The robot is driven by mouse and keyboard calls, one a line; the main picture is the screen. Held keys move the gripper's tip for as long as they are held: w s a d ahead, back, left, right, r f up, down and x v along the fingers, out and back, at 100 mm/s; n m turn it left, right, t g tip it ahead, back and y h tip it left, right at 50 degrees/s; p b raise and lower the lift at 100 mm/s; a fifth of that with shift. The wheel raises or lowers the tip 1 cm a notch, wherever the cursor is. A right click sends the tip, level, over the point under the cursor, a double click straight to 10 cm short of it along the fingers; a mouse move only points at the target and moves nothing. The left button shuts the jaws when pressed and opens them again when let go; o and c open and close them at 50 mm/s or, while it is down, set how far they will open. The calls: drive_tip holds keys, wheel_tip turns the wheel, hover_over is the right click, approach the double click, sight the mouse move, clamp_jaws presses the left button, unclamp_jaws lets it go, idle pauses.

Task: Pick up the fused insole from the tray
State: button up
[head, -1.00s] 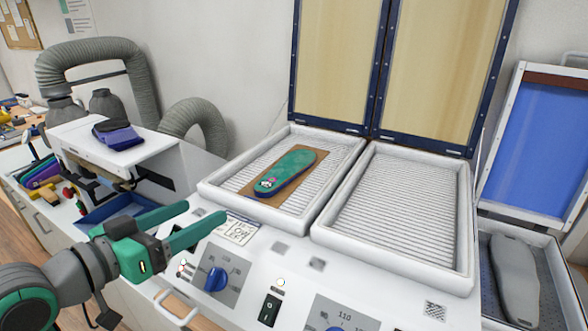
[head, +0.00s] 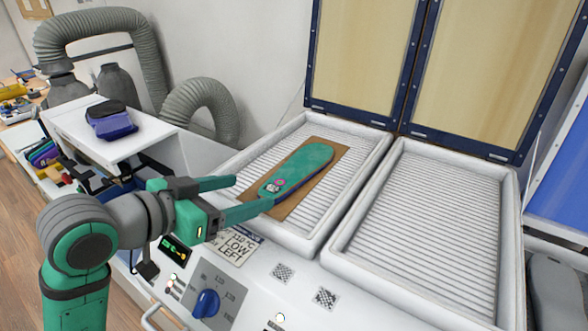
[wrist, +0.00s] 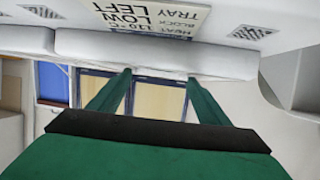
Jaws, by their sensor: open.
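The fused insole (head: 309,163) is green on top with a blue edge and a small pink and white print near its near end. It lies on a brown sheet in the left ribbed tray (head: 352,194). My gripper (head: 251,193) is open and empty at the tray's front left. In the head view, its lower finger overlaps the insole's near end; I cannot tell whether they touch. In the wrist view, my gripper (wrist: 158,82) points over the white front rim of the tray (wrist: 150,50). The insole cannot be made out there.
The right tray (head: 420,230) is empty. Two raised lids (head: 365,60) with tan panels stand behind the trays. The control panel with a blue knob (head: 206,303) lies below my gripper. A grey hose (head: 200,105) and a white machine (head: 150,130) are at the left.

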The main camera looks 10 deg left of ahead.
sight(273, 186)
drive_tip(key=shift+w+d+f, duration=0.45)
drive_tip(key=shift+w+d, duration=0.3)
drive_tip(key=shift+d, duration=0.1)
drive_tip(key=x, duration=0.5)
drive_tip(key=shift+a, duration=0.15)
drive_tip(key=shift+w, duration=0.1)
drive_tip(key=c, duration=1.1)
